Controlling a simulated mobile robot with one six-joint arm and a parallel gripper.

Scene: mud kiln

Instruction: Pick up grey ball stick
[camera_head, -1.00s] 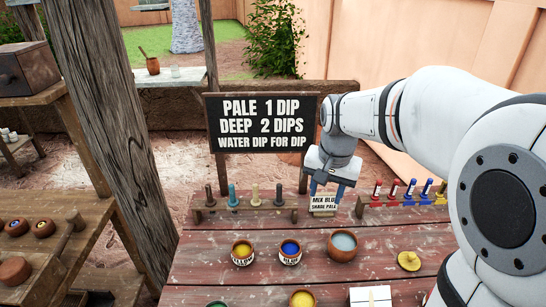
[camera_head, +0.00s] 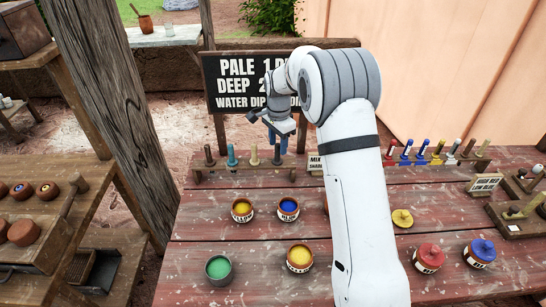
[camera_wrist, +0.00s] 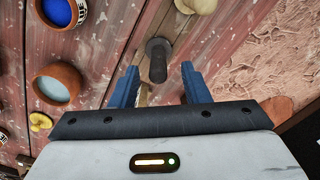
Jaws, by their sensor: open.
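The grey ball stick (camera_head: 277,158) stands upright at the right end of a wooden rack (camera_head: 243,177) on the red plank table. In the wrist view the dark grey stick (camera_wrist: 158,62) shows just ahead of my fingertips, in line with the gap between them. My gripper (camera_head: 278,142) is above this end of the rack, its blue fingers partly hidden by my arm. In the wrist view my gripper (camera_wrist: 160,80) is open, with nothing held between the fingers.
A cream stick (camera_head: 254,156) is the near neighbour on the rack, with teal (camera_head: 231,155) and brown (camera_head: 209,156) sticks farther left. A sign (camera_head: 226,82) stands behind. Yellow (camera_head: 242,210) and blue (camera_head: 288,209) paint pots sit in front of the rack.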

